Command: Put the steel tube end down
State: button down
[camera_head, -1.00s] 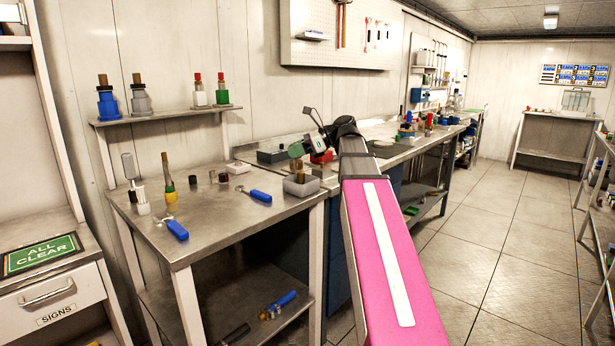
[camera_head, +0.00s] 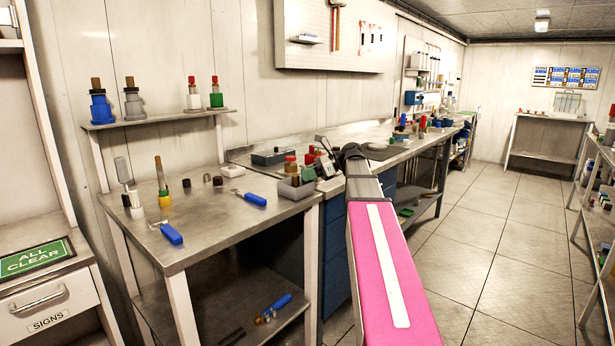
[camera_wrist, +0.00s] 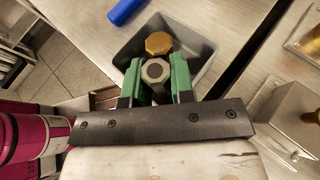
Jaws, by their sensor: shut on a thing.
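My gripper (camera_wrist: 155,80) has green fingers and is shut on a grey hexagonal piece with a dark round centre, the steel tube end (camera_wrist: 155,72). It is over a grey open bin (camera_wrist: 205,50), beside a brass hexagonal piece (camera_wrist: 158,43) in that bin. Whether the tube end touches the bin floor is hidden. The tube end cannot be made out there.
The near steel bench (camera_head: 215,225) holds a blue-handled tool (camera_head: 250,198), another blue-handled tool (camera_head: 171,234) and several small fittings. Red-capped items (camera_head: 290,163) and a dark tray (camera_head: 272,157) stand behind the bin. The bench's middle front is clear.

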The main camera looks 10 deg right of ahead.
jog(key=shift+f, duration=0.25)
jog(key=shift+f, duration=0.15)
jog(key=c, duration=1.2)
grip_release()
jog(key=shift+c, duration=0.2)
jog(key=shift+d+r, duration=0.25)
jog(key=v, duration=1.1)
jog(key=shift+d, duration=0.25)
jog(key=shift+s, duration=0.2)
